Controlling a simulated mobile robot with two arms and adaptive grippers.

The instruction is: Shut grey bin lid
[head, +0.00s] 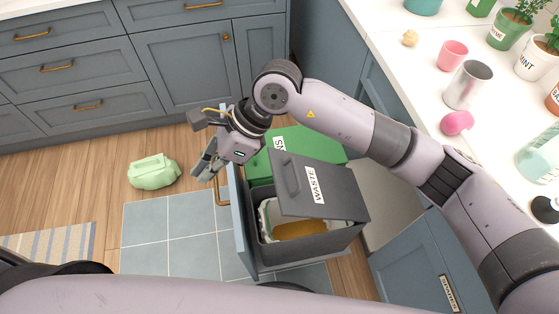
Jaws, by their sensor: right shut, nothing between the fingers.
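The grey bin (318,246) stands in a pulled-out drawer. Its grey lid (288,177), labelled WASTE, is tilted up and partly open. A white liner and something orange-brown show inside below it. My right gripper (207,166) is shut and empty, to the left of the lid and apart from it, near the top of the blue drawer front (238,212). My right arm reaches over the bins from the right. My left gripper is not in view; a pale arm link of mine crosses the bottom.
A green bin (312,142) with a green lid stands behind the grey one. A pale green bag (153,172) lies on the wooden floor at left. The right counter holds a pink cup (452,55), a metal cup (467,85) and several plant pots.

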